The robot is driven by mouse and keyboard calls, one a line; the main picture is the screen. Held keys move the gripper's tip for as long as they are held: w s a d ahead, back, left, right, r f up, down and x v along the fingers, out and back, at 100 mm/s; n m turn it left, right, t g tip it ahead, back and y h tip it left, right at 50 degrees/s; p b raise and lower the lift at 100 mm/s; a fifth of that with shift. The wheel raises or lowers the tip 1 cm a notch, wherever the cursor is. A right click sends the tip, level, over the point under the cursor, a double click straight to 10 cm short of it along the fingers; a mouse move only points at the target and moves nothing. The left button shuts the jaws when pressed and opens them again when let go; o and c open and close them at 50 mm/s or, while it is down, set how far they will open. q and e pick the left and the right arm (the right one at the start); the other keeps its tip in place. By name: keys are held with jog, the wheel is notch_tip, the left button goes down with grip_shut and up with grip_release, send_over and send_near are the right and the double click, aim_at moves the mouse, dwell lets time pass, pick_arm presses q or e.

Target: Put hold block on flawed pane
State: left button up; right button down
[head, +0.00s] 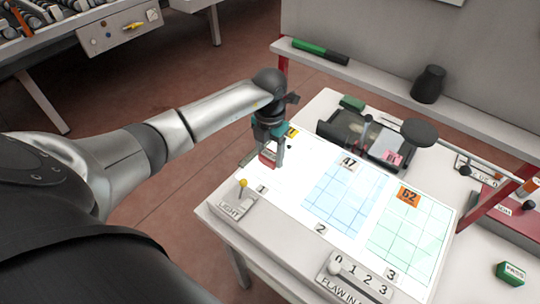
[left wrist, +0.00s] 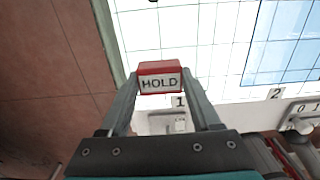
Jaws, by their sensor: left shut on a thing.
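My left gripper (head: 277,152) is shut on the red hold block (head: 268,158), which hangs between the fingertips over the pane 1 end of the lit table. In the left wrist view the block (left wrist: 160,77) shows a white face reading HOLD. Pane 2 (head: 345,195) is bluish with a tag 47. Pane 3 (head: 408,235) is greenish with an orange tag 62. No flaw shows clearly. My right gripper is out of view.
A light switch box (head: 233,206) stands at the table's left corner. A machine with a dark round disc (head: 419,132) stands behind the panes. A green pass block (head: 511,273) sits at the right. A shelf (head: 385,92) behind holds a dark cup (head: 428,84) and green marker.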

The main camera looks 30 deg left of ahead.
aim_at(270, 155)
pick_arm(q)
jog(key=shift+w+f, duration=0.1)
jog(key=shift+f, duration=0.6)
jog(key=shift+f, duration=0.2)
jog(key=o, duration=1.4)
jog(key=shift+c, duration=0.2)
jog(key=shift+r, duration=0.15)
notch_tip(270, 155, up, 8)
jog(key=shift+f, duration=0.2)
